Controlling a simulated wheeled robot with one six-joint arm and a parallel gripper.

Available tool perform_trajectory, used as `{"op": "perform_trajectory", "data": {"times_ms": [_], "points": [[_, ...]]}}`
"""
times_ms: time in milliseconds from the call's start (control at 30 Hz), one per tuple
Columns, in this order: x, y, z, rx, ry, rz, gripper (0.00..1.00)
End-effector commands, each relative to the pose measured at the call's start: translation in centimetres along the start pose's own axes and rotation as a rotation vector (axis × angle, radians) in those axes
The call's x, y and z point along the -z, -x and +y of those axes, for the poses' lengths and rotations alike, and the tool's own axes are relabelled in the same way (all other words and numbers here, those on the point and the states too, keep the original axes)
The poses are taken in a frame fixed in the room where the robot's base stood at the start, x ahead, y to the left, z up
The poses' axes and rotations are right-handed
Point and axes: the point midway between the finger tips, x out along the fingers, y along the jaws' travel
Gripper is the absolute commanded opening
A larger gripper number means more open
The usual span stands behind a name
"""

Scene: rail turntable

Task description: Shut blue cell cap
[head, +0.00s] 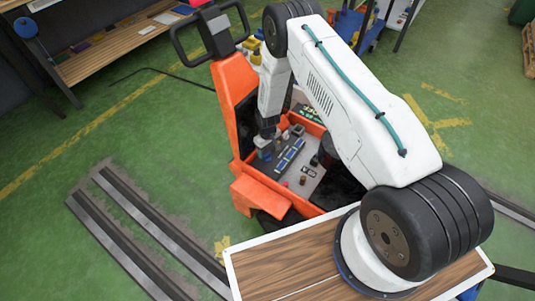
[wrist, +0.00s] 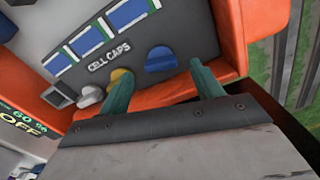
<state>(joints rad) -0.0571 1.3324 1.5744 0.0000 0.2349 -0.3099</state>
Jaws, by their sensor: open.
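The blue cell cap (wrist: 160,60) shows in the wrist view as a rounded blue piece on the grey panel, near the orange edge. I cannot tell how far it is tilted. A yellow cap (wrist: 123,77) and a white cap (wrist: 90,97) sit in a row to its left. The label "CELL CAPS" (wrist: 109,55) is above them. My gripper (wrist: 160,75) is open, with its green fingers on either side of the blue cap in the picture and nothing between them. Contact cannot be told. In the head view my gripper (head: 265,142) is small, over the orange cart's panel.
Several blue-and-white cells (wrist: 88,40) lie in a row above the label. An orange wall (wrist: 160,98) edges the panel. A dark display (wrist: 18,128) is at the lower left. In the head view the orange cart (head: 236,105) stands beyond a wooden top (head: 290,262); rails (head: 135,225) run left.

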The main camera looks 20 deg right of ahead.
Motion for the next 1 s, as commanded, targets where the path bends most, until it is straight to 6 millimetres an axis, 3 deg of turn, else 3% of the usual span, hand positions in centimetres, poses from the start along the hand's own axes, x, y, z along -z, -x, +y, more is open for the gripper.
{"op": "perform_trajectory", "data": {"times_ms": [200,567,733,1000], "points": [[0.0,-2.8,0.0,0.0,0.0,-0.001,0.65],[0.0,-3.4,0.0,0.0,0.0,0.0,0.65],[0.0,-3.4,0.0,0.0,0.0,0.0,0.21],[0.0,-3.4,0.1,0.0,0.087,0.0,0.21]]}}
